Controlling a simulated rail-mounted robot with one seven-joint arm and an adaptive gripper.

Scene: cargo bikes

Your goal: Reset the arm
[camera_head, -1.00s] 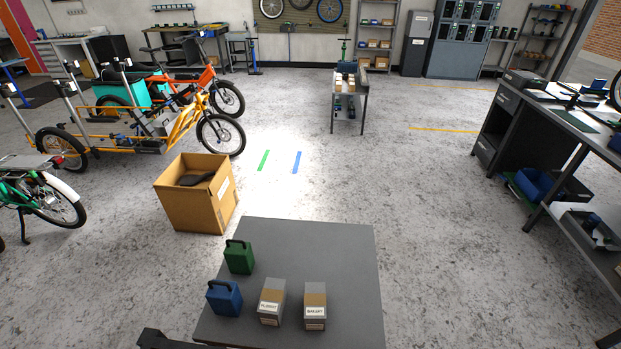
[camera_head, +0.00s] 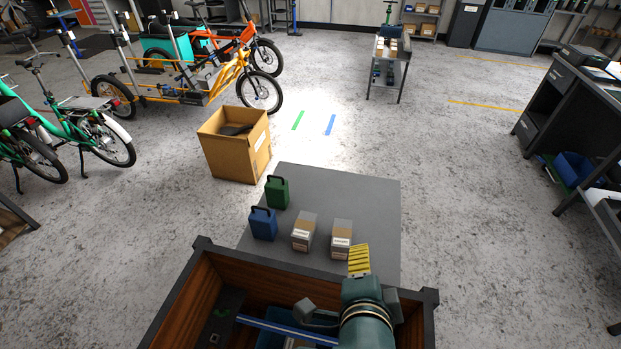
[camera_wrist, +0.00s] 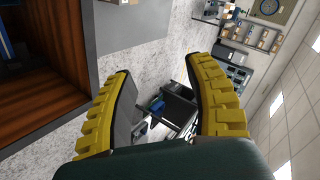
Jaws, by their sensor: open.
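My arm shows at the bottom of the head view, in front of the wooden crate's near area. My gripper (camera_head: 358,262) has yellow ridged fingers and sits over the crate's far rim, near the grey table's near edge. In the wrist view my gripper (camera_wrist: 165,100) has its two yellow fingers spread wide, with nothing between them but distant background. The fingers look out across the room in a tilted view.
A wooden crate (camera_head: 184,297) with dark rims holds blue items. Beyond it a grey table (camera_head: 345,190) carries a green case (camera_head: 277,194), a blue case (camera_head: 263,225) and two labelled boxes (camera_head: 304,233), (camera_head: 341,239). A cardboard box (camera_head: 232,158) stands left on the floor.

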